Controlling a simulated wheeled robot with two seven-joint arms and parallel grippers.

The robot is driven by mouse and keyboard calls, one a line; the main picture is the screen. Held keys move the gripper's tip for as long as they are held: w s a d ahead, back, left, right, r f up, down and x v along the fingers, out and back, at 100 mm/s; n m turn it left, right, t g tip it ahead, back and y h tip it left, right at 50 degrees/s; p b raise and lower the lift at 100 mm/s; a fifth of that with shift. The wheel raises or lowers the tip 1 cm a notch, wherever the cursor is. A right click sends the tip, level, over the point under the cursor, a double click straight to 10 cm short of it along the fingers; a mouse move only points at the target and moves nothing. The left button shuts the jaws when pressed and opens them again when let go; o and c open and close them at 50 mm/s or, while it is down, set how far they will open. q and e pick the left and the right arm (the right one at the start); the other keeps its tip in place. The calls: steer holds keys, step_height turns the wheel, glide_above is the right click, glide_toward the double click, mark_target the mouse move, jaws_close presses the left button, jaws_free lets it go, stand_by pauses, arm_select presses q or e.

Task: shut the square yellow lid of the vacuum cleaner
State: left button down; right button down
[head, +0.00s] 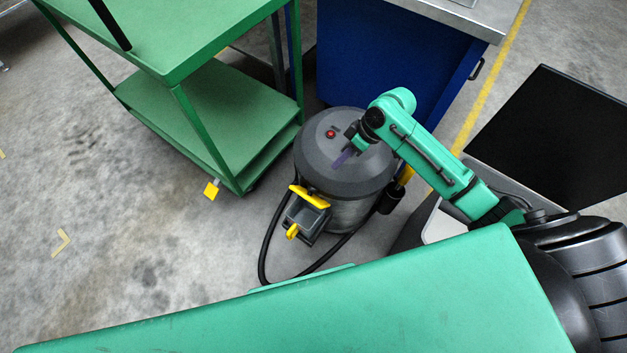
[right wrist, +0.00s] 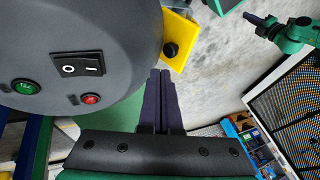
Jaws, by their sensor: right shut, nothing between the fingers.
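The vacuum cleaner (head: 318,150) is a round dark grey drum on the floor. Its yellow lid (head: 310,197) stands up on the near side, seen nearly edge-on, above an open grey box (head: 304,214) with a yellow catch (head: 292,231). In the right wrist view the lid (right wrist: 180,38) is a yellow plate with a black knob, beyond my fingertips. My right gripper (head: 343,158) is shut and empty, over the drum's top in the head view and apart from the lid. What seems to be my left gripper (right wrist: 253,18) shows small in the right wrist view.
A green cart (head: 225,110) stands left of the vacuum and a blue cabinet (head: 370,55) behind it. A black hose (head: 265,250) loops around the near side. The drum carries a rocker switch (right wrist: 82,68) and buttons.

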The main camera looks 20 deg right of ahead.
mark_target(313, 186)
steer(key=shift+a+r, duration=0.1)
steer(key=shift+a, duration=0.05)
steer(key=shift+s+a+f, duration=0.1)
steer(key=shift+a+f, duration=0.15)
steer(key=shift+f, duration=0.05)
steer(key=b+x, duration=0.2)
steer(key=x, duration=0.7)
